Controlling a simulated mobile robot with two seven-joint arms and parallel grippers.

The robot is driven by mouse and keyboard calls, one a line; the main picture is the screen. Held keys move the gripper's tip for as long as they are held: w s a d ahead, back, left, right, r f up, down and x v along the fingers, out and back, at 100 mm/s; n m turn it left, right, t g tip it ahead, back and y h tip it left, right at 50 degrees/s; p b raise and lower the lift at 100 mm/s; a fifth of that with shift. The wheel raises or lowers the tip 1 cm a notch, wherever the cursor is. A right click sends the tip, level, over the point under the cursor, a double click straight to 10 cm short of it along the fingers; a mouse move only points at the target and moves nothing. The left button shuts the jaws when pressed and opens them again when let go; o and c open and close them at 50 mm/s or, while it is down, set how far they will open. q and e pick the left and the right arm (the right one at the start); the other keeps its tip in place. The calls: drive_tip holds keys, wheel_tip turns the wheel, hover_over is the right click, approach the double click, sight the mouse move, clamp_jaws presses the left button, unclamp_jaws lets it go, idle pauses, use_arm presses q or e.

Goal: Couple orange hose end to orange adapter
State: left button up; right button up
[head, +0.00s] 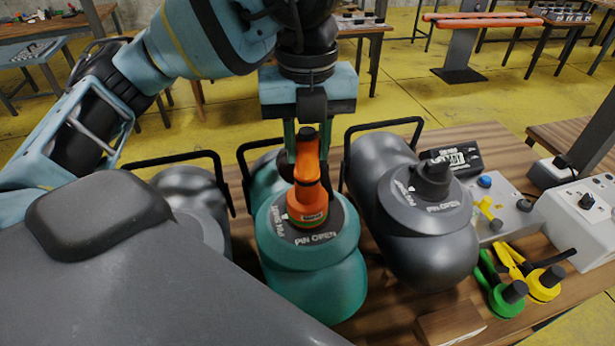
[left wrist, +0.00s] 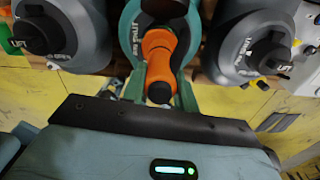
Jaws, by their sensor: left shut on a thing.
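An orange fitting (head: 307,192) with a black tip stands upright over the valve plate of the teal boat tube (head: 315,285), whose plate reads "PIN OPEN". It also shows in the left wrist view (left wrist: 158,48), between teal fingers. I cannot tell the orange hose end and the orange adapter apart; a labelled ring shows at the fitting's base. My left gripper (head: 304,165) comes down from above and is shut on the orange fitting. The fingers partly hide it, and whether the base is seated is unclear. My right gripper is not in view.
Grey boat tubes stand left (head: 190,190) and right (head: 425,235), with black handles. A green fitting (head: 505,292) and a yellow fitting (head: 543,282) lie on the wooden table at right. A grey box (head: 500,215), a white box (head: 585,220) and a wooden block (head: 450,325) are nearby.

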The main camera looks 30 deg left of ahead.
use_arm(q)
drive_tip(key=o, duration=1)
drive_tip(key=shift+o, duration=0.3)
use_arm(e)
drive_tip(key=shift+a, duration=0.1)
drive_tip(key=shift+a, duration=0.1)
use_arm(q)
wheel_tip(320, 180, up, 7)
drive_tip(key=shift+p, duration=0.6)
drive_tip(key=shift+r, duration=0.45)
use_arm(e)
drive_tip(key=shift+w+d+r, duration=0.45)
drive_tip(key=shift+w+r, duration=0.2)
